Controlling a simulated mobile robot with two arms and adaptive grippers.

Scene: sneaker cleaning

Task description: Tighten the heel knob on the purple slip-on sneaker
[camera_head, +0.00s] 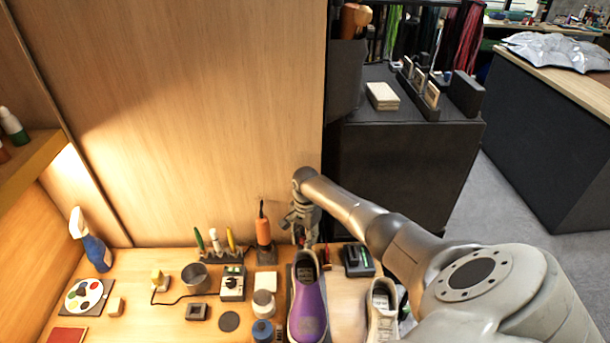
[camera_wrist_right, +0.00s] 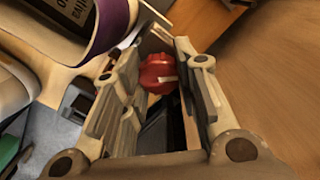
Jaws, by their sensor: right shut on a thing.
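The purple slip-on sneaker (camera_head: 308,306) stands on the wooden workbench in the head view, its heel end toward the back wall. Part of its purple side and light sole also shows in the right wrist view (camera_wrist_right: 108,24). My right gripper (camera_head: 302,236) reaches down behind the heel. In the right wrist view the red heel knob (camera_wrist_right: 158,76) sits between its two fingers, and the gripper is shut on it. The fingers hide part of the knob, and the head view barely shows it. My left gripper is not in view.
A grey-white sneaker (camera_head: 382,312) stands to the right of the purple one. An orange-handled tool (camera_head: 263,228), a small device with a dial (camera_head: 232,283) and jars (camera_head: 263,303) crowd the left side. A black box (camera_head: 357,260) lies right of the heel. The wooden wall is close behind.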

